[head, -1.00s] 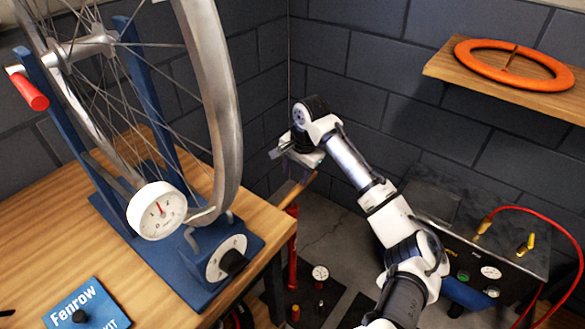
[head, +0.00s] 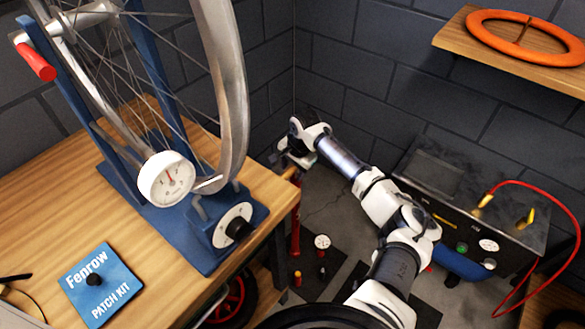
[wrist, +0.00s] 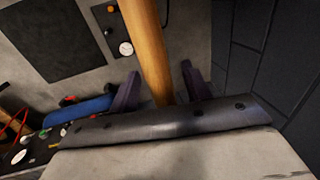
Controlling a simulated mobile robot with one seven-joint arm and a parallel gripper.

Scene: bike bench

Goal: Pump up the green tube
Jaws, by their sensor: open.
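A red floor pump (head: 296,225) stands on the floor in the corner beside the bench, partly hidden by the bench edge. Its wooden handle (head: 291,174) shows just under my gripper (head: 286,162). In the wrist view the wooden handle (wrist: 147,45) runs lengthwise between the two dark fingers of my gripper (wrist: 160,88). The fingers are apart, with a gap on each side of the handle. A small white gauge (head: 322,241) is near the pump's foot. I see no green tube in either view.
The bench holds a wheel (head: 228,90) in a blue stand and a blue patch kit (head: 101,285). A black compressor-like box (head: 470,205) with a red hose stands at right. An orange ring (head: 528,38) lies on a wall shelf. A red-rimmed wheel (head: 232,301) is under the bench.

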